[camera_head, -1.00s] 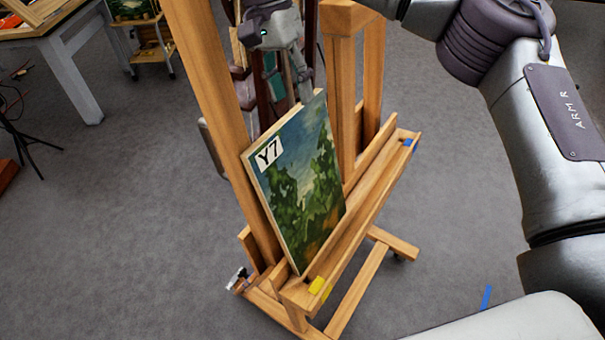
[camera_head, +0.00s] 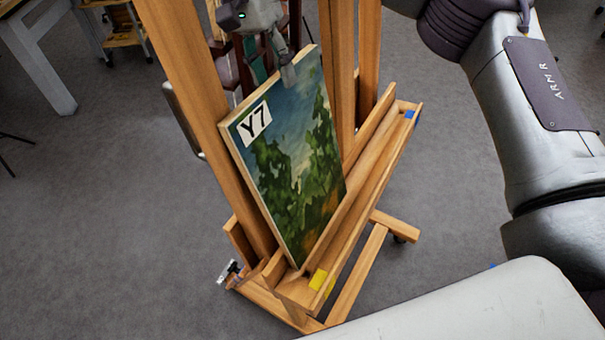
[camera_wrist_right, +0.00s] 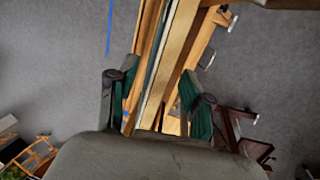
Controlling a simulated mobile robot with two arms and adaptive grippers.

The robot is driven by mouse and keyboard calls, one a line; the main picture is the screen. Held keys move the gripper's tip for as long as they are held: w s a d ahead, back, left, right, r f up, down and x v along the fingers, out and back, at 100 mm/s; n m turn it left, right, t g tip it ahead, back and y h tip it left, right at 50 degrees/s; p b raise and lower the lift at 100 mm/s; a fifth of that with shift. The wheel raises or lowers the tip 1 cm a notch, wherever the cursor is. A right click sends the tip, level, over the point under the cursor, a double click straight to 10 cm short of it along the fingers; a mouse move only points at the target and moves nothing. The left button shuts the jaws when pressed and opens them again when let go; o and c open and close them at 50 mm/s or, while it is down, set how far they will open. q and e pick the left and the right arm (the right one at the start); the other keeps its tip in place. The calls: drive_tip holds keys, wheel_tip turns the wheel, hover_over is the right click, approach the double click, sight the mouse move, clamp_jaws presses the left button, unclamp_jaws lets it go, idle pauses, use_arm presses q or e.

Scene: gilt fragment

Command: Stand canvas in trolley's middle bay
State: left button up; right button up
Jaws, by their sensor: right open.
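The canvas (camera_head: 295,165), a green landscape marked Y7, stands tilted back on the ledge of a wooden easel (camera_head: 385,155). My right gripper (camera_head: 286,66) is at the canvas's top edge, one finger in front of the painted face; the other finger is hidden there. In the right wrist view, the open fingers of my right gripper (camera_wrist_right: 160,100) are on either side of the canvas edge, with gaps visible. My left gripper is out of view. A small wooden stand on casters (camera_head: 125,40) is cut off at the top left; I cannot tell whether it is the trolley.
A white-legged table (camera_head: 40,65) stands at the far left. Yellow tape (camera_head: 318,280) and blue tape (camera_head: 409,114) mark the easel ledge. Grey floor (camera_head: 100,220) is clear left of the easel. A pale surface (camera_head: 490,310) fills the lower right.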

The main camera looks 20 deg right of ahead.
sight(283, 109)
drive_tip(key=shift+s+d+f, duration=0.1)
drive_tip(key=shift+f, duration=0.25)
drive_tip(key=p+x, duration=0.3)
drive_tip(key=x, duration=0.2)
drive_tip(key=shift+f, duration=0.15)
drive_tip(key=shift+s+d+f, duration=0.1)
drive_tip(key=shift+s+f, duration=0.05)
drive_tip(key=shift+f, duration=0.5)
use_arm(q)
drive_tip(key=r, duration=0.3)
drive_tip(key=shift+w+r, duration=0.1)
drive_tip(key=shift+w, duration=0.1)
use_arm(e)
clamp_jaws()
drive_tip(key=shift+r, duration=0.1)
